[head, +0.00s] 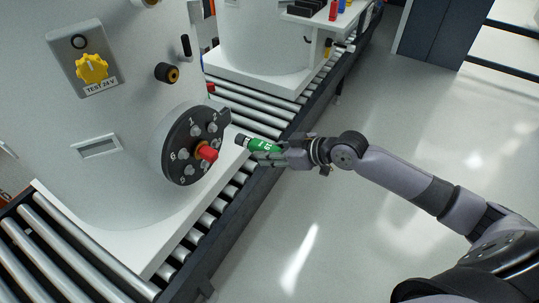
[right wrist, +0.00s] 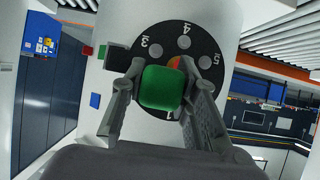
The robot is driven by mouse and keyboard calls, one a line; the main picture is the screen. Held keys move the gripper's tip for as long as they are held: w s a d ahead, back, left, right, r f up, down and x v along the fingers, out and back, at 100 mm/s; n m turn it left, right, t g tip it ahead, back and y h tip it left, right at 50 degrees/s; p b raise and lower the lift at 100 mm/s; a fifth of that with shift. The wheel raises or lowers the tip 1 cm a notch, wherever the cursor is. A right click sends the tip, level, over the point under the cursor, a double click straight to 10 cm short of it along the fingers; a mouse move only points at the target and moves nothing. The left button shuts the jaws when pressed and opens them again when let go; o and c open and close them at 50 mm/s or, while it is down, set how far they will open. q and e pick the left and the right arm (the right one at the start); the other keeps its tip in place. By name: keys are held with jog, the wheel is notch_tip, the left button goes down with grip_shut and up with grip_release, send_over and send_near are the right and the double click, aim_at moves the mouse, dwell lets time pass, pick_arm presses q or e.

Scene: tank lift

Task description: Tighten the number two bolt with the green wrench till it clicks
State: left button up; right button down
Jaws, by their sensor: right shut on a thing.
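The dark round flange (head: 180,150) on the white tank carries a ring of numbered bolts around a red centre piece (head: 207,153). The number two bolt (head: 212,128) sits at its upper right, near the 2 mark. My right gripper (head: 274,154) is shut on the green wrench (head: 262,146), whose dark tip points left toward the flange. The tip appears short of the flange, with a gap. In the right wrist view, the green wrench (right wrist: 162,88) is between both fingers and hides the middle of the flange (right wrist: 205,50); marks 3, 4 and 5 show. My left gripper is out of view.
The tank (head: 95,150) stands on a roller conveyor (head: 60,250). A yellow knob (head: 91,68) labelled TEST 24 V and a dark round fitting (head: 167,73) are on its wall. Another white tank (head: 262,40) stands behind. The floor to the right (head: 400,110) is clear.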

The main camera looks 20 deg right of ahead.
aim_at(250, 144)
jog(key=shift+r, duration=0.15)
jog(key=shift+r+p, duration=0.15)
jog(key=shift+p, duration=0.5)
jog(key=shift+w+a+f, duration=0.1)
jog(key=shift+w+a, duration=0.8)
jog(key=shift+w, duration=0.25)
jog(key=shift+w+a+f, duration=0.1)
jog(key=shift+w+a, duration=0.8)
jog(key=shift+w, duration=0.25)
jog(key=shift+r, duration=0.1)
jog(key=shift+a, duration=0.1)
